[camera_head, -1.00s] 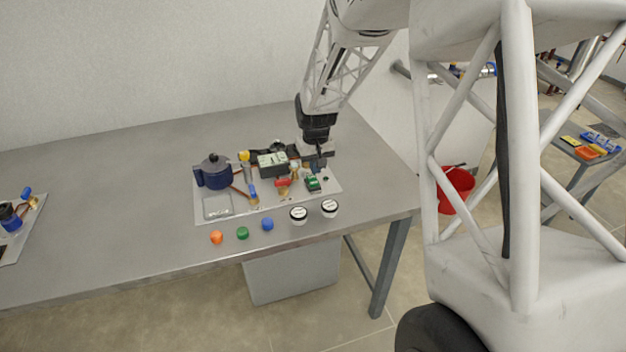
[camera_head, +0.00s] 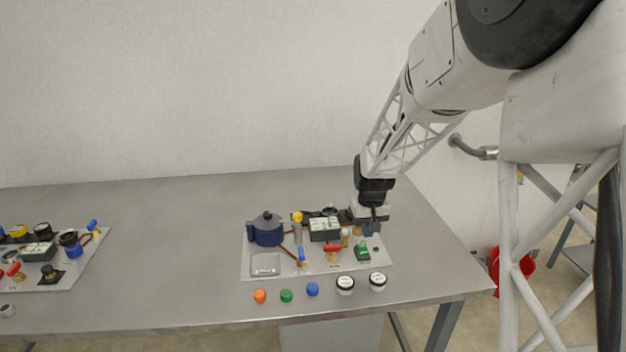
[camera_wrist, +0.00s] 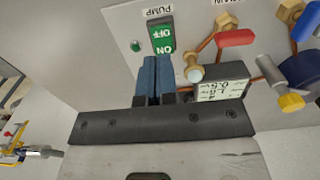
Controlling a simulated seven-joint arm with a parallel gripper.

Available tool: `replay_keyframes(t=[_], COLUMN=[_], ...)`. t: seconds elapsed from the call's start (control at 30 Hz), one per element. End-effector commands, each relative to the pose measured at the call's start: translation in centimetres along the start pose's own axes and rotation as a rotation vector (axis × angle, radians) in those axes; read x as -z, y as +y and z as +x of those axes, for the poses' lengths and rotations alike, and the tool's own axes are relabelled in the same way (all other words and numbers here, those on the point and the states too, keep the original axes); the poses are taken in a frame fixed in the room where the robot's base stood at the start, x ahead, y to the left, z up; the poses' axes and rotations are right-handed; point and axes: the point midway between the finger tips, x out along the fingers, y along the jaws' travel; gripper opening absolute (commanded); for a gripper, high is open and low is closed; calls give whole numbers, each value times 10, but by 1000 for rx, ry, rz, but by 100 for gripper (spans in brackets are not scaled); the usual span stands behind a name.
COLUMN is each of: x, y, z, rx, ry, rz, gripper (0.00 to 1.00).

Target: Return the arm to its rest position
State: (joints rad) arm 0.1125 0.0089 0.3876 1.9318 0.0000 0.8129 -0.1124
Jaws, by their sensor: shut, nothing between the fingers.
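My gripper (camera_head: 371,229) is over the right part of the plate exchanger board (camera_head: 256,287), close to the green pump switch (camera_head: 362,252). In the wrist view, the two blue fingers of my gripper (camera_wrist: 158,58) are together with nothing held. Their tips appear at the lower edge of the green switch (camera_wrist: 160,34), marked OFF and ON under a PUMP label. I cannot tell whether they touch it. A red-handled valve (camera_wrist: 235,38) and a black display box (camera_wrist: 222,88) are to the right.
A blue pot-like vessel (camera_head: 267,230) stands on the board's left. Orange (camera_head: 260,296), green (camera_head: 286,296) and blue (camera_head: 312,290) caps and two white-topped jars (camera_head: 345,284) line the table's front. A second board (camera_head: 84,262) lies far left. Table between boards is clear.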

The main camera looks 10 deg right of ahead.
Motion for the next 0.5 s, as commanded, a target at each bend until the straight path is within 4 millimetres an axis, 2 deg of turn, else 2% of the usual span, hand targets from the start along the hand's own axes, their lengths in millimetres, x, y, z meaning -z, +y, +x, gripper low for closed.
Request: replay_keyframes(t=[0.27, 0.5], x=[-20, -63], y=[-6, -19], z=[-22, -61], rx=[-2, -6], ry=[16, 47], rz=[0, 3], gripper=[0, 0])
